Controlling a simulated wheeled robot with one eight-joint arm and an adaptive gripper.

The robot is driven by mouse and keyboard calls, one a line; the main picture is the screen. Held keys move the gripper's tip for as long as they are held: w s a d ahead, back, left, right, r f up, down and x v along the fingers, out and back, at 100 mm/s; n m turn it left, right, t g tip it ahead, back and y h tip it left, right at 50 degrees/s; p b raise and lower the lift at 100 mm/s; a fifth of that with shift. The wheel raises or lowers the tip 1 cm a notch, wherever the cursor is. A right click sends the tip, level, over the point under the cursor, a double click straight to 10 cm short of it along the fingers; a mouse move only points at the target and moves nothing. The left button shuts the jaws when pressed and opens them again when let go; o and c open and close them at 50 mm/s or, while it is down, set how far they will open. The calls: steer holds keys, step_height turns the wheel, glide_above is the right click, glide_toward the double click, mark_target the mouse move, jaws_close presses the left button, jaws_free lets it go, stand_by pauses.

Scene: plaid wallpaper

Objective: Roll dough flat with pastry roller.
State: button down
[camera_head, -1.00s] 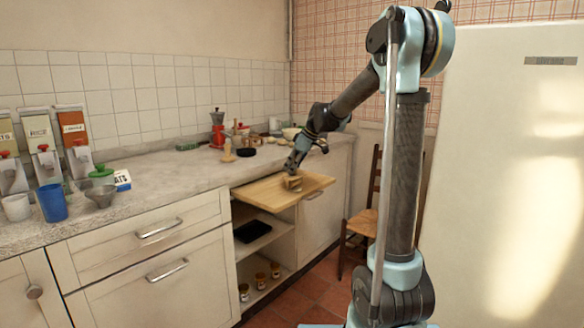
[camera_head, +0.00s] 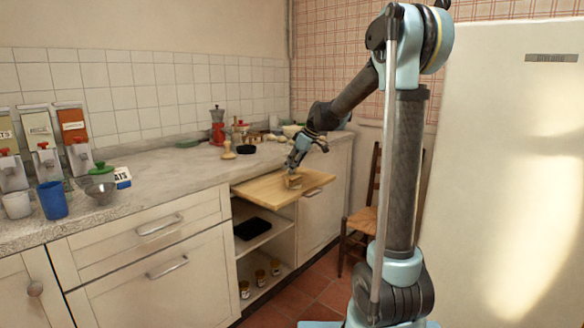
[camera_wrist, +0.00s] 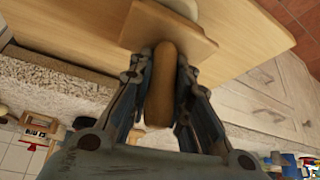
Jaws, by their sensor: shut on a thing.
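The pastry roller shows in the wrist view as a brown rounded handle (camera_wrist: 160,85) with a flat tan wooden part (camera_wrist: 165,38) beyond it. In the head view it is a small wooden block shape (camera_head: 293,182) at the pull-out board (camera_head: 265,190). My gripper (camera_wrist: 165,70) is shut on the handle, one finger on each side; it also shows above the board in the head view (camera_head: 291,167). A pale rounded thing (camera_wrist: 183,8) peeks out past the flat part in the wrist view; I cannot tell whether it is the dough. Roller contact with the board is unclear.
The board juts out over open shelves holding small jars (camera_head: 260,275). A chair (camera_head: 365,215) stands to its right. The stone counter (camera_head: 150,190) behind carries a red coffee maker (camera_head: 217,130), small items, a blue cup (camera_head: 52,200) and dispensers (camera_head: 43,145).

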steer(key=shift+w+a+r, duration=0.1)
steer(key=shift+w+a, duration=0.05)
steer(key=shift+a, duration=0.05)
steer(key=shift+w+a+f, duration=0.1)
steer(key=shift+a+f, duration=0.05)
steer(key=shift+f, duration=0.1)
steer(key=shift+s+d+r, duration=0.15)
steer(key=shift+s+d, duration=0.45)
steer(key=shift+d, duration=0.2)
steer(key=shift+r, duration=3.55)
steer(key=shift+w+a, duration=0.1)
